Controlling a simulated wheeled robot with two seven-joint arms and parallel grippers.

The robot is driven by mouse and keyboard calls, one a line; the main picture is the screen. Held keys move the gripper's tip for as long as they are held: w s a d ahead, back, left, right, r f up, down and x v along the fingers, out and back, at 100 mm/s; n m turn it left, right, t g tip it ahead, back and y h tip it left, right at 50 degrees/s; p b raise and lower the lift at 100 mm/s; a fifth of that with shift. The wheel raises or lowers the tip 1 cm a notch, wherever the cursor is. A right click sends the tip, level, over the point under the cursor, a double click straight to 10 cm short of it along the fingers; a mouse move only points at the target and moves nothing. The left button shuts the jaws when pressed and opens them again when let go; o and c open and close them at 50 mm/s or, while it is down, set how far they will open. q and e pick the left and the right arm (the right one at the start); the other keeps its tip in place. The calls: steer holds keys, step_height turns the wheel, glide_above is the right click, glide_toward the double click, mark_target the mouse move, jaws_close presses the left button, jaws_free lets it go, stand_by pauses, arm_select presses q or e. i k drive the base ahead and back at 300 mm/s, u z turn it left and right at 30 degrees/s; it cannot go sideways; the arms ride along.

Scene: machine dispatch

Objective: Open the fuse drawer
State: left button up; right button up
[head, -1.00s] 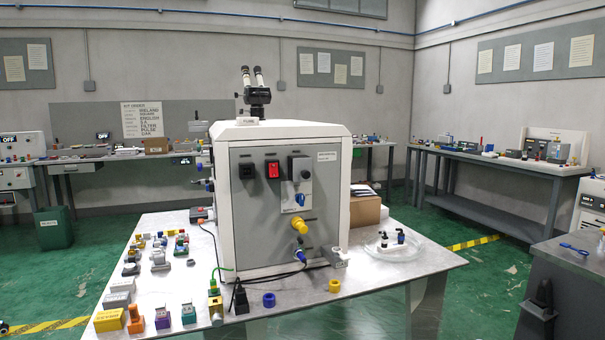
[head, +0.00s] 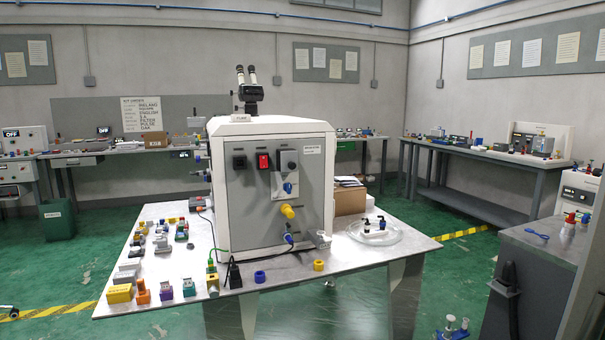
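A white machine housing (head: 270,126) with a grey front panel (head: 262,215) stands on the metal table. The panel carries a black socket-like part (head: 239,161), a red switch (head: 263,160), a black part with a round face (head: 289,160), a blue knob (head: 288,188) and a yellow fitting (head: 288,211). I cannot tell which part is the fuse drawer, and no drawer visibly stands out. A small label (head: 244,119), too small to read surely, sits on the housing's top front edge. Neither gripper shows.
The table (head: 335,258) holds several small coloured parts at left, a blue ring (head: 260,276), a yellow ring (head: 318,265) and a clear dish (head: 375,233). A grey cabinet (head: 540,262) is at right. Green floor is open between them.

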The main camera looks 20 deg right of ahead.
mark_target(289, 160)
steer(key=z, duration=0.6)
steer(key=i, duration=1.35)
steer(key=u, duration=0.5)
